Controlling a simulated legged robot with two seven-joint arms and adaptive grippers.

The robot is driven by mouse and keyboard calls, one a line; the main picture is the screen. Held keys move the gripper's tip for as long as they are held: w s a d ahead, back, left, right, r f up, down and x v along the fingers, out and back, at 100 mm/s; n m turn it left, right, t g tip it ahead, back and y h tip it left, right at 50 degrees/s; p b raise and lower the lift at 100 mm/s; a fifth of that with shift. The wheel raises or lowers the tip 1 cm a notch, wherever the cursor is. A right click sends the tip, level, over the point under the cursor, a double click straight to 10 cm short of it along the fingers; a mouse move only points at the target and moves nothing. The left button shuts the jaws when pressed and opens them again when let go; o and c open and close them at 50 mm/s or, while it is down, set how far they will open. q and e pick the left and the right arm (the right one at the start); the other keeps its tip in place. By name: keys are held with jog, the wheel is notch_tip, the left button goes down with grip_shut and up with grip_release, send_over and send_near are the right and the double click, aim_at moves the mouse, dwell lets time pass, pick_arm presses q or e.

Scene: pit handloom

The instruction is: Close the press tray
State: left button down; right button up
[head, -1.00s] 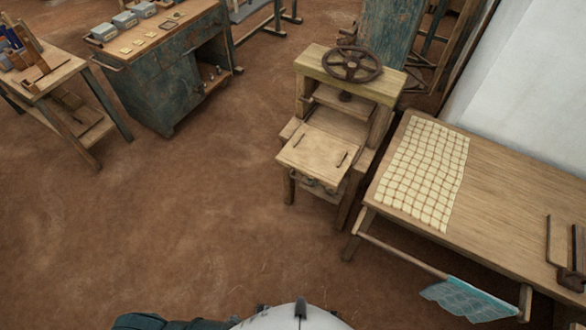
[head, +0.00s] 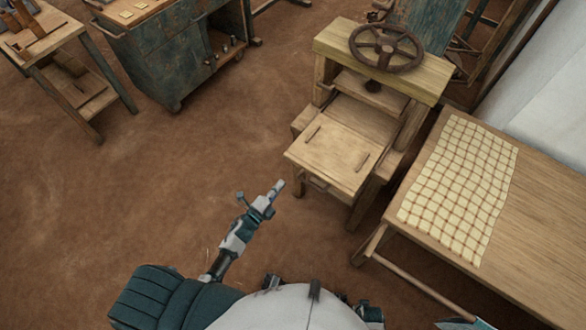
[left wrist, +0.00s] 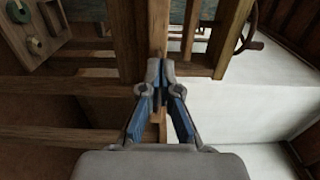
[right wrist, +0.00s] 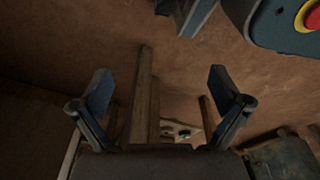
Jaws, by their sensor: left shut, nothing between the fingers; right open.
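The wooden press (head: 375,75) stands right of centre in the head view, with a dark handwheel (head: 386,47) on its top beam. Its press tray (head: 333,157), a pale flat board with two thin bar handles, sticks out of the front toward me. My left gripper (head: 279,185) is in front and to the left of the tray, apart from it. In the left wrist view it (left wrist: 160,68) is shut and empty, with wooden beams beyond.
A wooden table (head: 520,210) with a checked cloth (head: 460,185) stands close to the right of the press. A worn blue-green cabinet (head: 165,60) and a small wooden stand (head: 75,80) are at the upper left. The brown floor left of the press is clear.

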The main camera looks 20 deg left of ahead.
aim_at(297, 165)
pick_arm(q)
jog(key=x, duration=0.6)
jog(key=shift+w+f, duration=0.1)
jog(key=shift+w, duration=1.15)
jog(key=shift+d, duration=0.2)
pick_arm(e)
jog(key=shift+w+a+r, duration=0.25)
jog(key=shift+w+r, duration=0.25)
jog(key=shift+w, duration=0.05)
pick_arm(q)
jog(key=shift+d, duration=0.15)
pick_arm(e)
jog(key=shift+d, duration=0.15)
